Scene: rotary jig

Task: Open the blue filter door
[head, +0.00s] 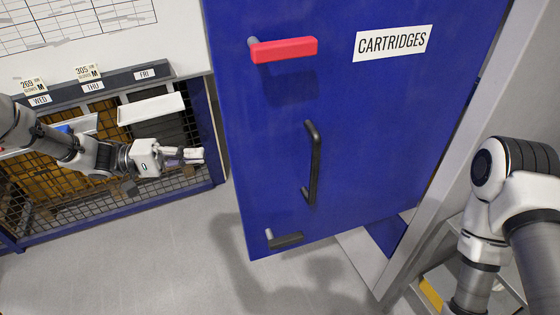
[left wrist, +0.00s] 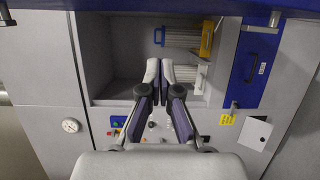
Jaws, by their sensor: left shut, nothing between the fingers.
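A large blue door (head: 375,130) labelled CARTRIDGES fills the middle of the head view and stands out over the floor. It carries a red lever (head: 285,49) at the top left, a black upright handle (head: 313,163) and a black lower lever (head: 285,240). My left gripper (head: 195,155) is shut and empty, just left of the door's free edge and apart from the handle. Its fingertips (left wrist: 165,75) also show in the left wrist view, in front of an open recess (left wrist: 112,60) with filters. A blue panel with a black handle (left wrist: 250,68) is right of it. My right gripper is hidden.
A yellow-framed filter (left wrist: 207,38) sits at the recess's right side. At the left stands a mesh-fronted rack (head: 60,190) with day labels and a white tray (head: 150,108). Grey floor (head: 150,260) is clear below. My right arm is at the right.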

